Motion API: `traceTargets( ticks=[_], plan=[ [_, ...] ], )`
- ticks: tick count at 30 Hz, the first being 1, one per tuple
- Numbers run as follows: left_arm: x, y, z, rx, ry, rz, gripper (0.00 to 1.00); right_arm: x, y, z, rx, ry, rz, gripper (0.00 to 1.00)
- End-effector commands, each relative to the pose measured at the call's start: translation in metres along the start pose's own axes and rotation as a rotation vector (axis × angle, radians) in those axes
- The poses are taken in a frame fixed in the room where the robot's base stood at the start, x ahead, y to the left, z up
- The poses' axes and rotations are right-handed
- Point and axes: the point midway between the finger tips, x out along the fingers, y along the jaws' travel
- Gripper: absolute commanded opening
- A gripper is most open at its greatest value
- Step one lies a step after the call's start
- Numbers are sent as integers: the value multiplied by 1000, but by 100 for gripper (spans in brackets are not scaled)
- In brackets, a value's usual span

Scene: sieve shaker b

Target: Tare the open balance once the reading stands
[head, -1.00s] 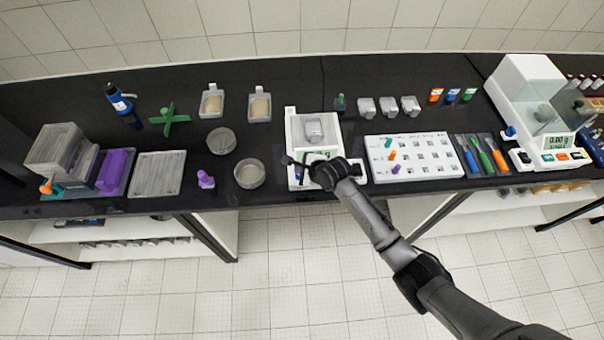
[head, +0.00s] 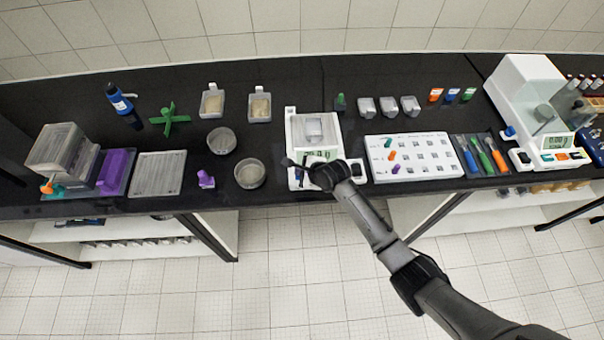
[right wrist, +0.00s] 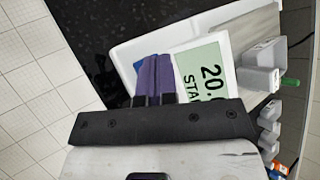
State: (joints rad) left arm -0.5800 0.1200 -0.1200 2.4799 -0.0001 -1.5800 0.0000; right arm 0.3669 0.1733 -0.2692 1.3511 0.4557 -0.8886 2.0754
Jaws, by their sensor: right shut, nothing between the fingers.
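The open balance (head: 292,124) is a white unit near the middle of the bench. A grey weighing boat (head: 313,129) sits on its pan. Its green display (head: 322,154) is partly hidden by my right gripper in the head view. In the right wrist view the display (right wrist: 203,72) shows digits starting "20." and letters starting "STA"; the rest is cut off by the gripper. My right gripper (right wrist: 155,78) is shut and empty, its purple fingertips over the balance's front panel beside the display. A blue patch (right wrist: 138,66) shows beside the fingertips, mostly hidden. My left gripper is not in view.
A white rack (head: 415,172) with small coloured pieces stands just right of the balance. Two round dishes (head: 250,174) stand to its left. A second, enclosed balance (head: 528,88) stands at far right. The bench's front edge is close below my right gripper.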

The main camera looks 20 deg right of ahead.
Motion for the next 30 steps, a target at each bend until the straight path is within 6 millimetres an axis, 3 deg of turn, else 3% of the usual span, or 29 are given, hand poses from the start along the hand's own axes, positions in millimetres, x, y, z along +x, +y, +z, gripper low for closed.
traceTargets(
  ticks=[30],
  plan=[
    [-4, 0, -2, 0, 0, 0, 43, 2, 2, -2, 1, 1, 1, 0]
  ],
)
